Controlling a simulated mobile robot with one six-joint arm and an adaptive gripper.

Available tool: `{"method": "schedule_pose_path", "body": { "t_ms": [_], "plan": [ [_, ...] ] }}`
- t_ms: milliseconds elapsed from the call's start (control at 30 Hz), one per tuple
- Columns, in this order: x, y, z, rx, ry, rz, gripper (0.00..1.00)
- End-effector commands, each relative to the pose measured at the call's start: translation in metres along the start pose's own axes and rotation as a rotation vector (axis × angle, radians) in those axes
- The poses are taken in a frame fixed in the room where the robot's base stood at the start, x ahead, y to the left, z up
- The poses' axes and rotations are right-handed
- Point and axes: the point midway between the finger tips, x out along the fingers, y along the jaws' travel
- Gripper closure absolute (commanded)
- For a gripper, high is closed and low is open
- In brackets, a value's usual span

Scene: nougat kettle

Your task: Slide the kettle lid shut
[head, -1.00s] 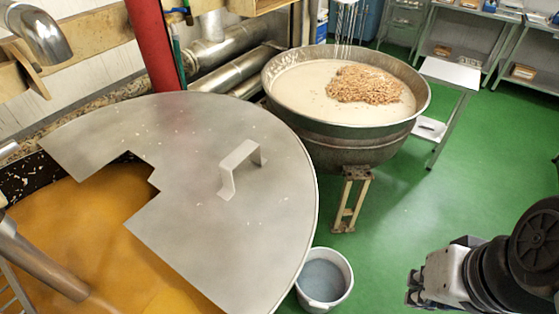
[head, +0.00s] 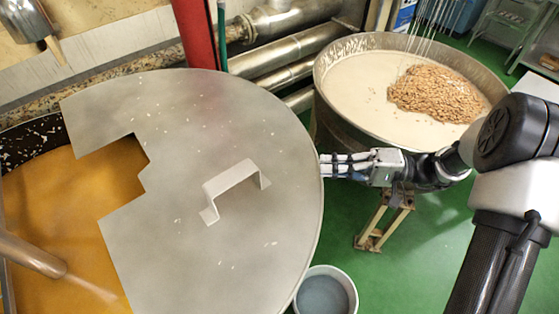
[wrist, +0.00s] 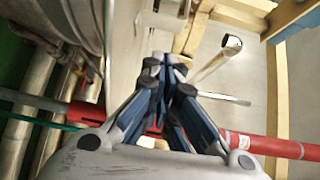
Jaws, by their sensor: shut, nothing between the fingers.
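The flat grey metal lid (head: 240,130) covers the right part of the kettle at the left of the head view. Orange-brown mass (head: 45,205) shows in the kettle's uncovered left part, beyond the lid's stepped left edge. A raised strap handle (head: 231,184) stands on the lid. My gripper (head: 326,166) is shut and empty, with its fingertips at the lid's right rim; I cannot tell whether they touch. In the wrist view my gripper's fingers (wrist: 163,70) are closed together.
A round pan (head: 335,98) with cream liquid and a heap of nuts (head: 435,93) stands at the upper right. A white bucket (head: 325,290) is on the green floor below the gripper. A red post (head: 195,35) and metal pipes (head: 290,50) are behind the lid.

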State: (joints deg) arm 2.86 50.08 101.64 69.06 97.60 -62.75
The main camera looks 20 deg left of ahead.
Motion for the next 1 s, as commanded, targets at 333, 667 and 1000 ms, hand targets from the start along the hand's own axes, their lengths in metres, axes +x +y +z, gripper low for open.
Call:
{"method": "schedule_pose_path", "body": {
  "t_ms": [333, 667, 1000],
  "plan": [
    [0.024, 0.008, -0.009, -0.018, 0.024, -0.055, 1.00],
    [0.094, 0.005, -0.010, -0.016, 0.022, -0.052, 1.00],
    [0.126, 0.004, 0.014, -0.015, 0.026, -0.052, 1.00]
  ]
}}
